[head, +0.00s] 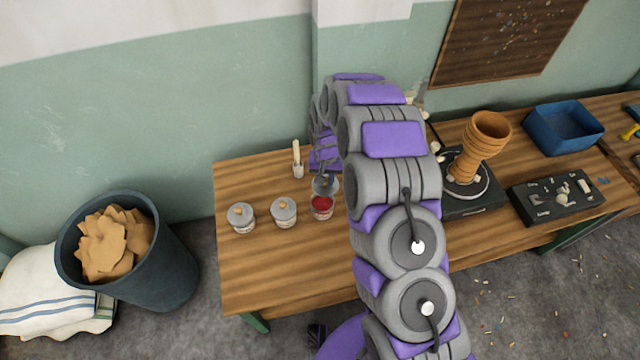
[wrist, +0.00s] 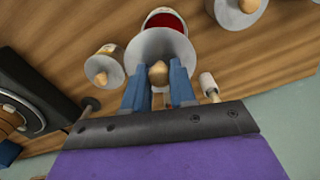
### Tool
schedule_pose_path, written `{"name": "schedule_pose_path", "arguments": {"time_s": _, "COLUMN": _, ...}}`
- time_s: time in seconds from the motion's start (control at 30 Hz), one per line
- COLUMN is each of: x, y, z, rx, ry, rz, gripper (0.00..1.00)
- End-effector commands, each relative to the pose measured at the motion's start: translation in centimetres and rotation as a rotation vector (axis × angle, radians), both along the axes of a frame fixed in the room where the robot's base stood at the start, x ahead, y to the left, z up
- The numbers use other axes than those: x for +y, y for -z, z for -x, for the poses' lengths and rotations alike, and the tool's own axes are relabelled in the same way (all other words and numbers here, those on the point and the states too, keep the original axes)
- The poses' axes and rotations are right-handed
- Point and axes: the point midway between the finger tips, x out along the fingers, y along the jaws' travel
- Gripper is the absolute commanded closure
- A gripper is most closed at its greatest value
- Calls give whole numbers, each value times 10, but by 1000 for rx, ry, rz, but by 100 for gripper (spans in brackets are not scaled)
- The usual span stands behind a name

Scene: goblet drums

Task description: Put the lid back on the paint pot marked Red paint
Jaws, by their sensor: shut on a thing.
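The open paint pot (head: 321,208) shows red paint inside and stands at the right end of the visible row of pots. My gripper (head: 322,176) is shut on a grey lid (head: 327,187) just above and behind the pot's mouth. In the wrist view, my gripper's blue fingers (wrist: 157,88) pinch the lid's wooden knob (wrist: 159,72). There the lid (wrist: 160,43) overlaps part of the red pot (wrist: 164,19), whose paint shows beyond the lid's edge. The lid appears offset from the mouth; I cannot tell whether it touches the rim. The pot's label is unreadable.
Two lidded pots (head: 284,212) (head: 241,217) stand left of the open one. Another lidded pot (wrist: 108,66) shows in the wrist view. A pale-handled tool (head: 297,160) stands behind. A goblet drum (head: 480,148) is right of my arm. The table's front left (head: 270,270) is clear.

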Motion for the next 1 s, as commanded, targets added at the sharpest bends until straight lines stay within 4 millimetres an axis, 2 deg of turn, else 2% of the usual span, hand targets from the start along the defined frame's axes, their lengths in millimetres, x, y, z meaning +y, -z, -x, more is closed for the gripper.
{"name": "schedule_pose_path", "arguments": {"time_s": 0.03, "x": 5, "y": 11, "z": 1, "rx": 2, "ry": 0, "rz": 0, "gripper": 100}}
{"name": "schedule_pose_path", "arguments": {"time_s": 0.1, "x": 10, "y": 20, "z": 2, "rx": 1, "ry": 0, "rz": 0, "gripper": 100}}
{"name": "schedule_pose_path", "arguments": {"time_s": 0.47, "x": 13, "y": 35, "z": 1, "rx": -2, "ry": 2, "rz": -1, "gripper": 100}}
{"name": "schedule_pose_path", "arguments": {"time_s": 1.0, "x": 12, "y": 80, "z": 2, "rx": 0, "ry": 1, "rz": 0, "gripper": 100}}
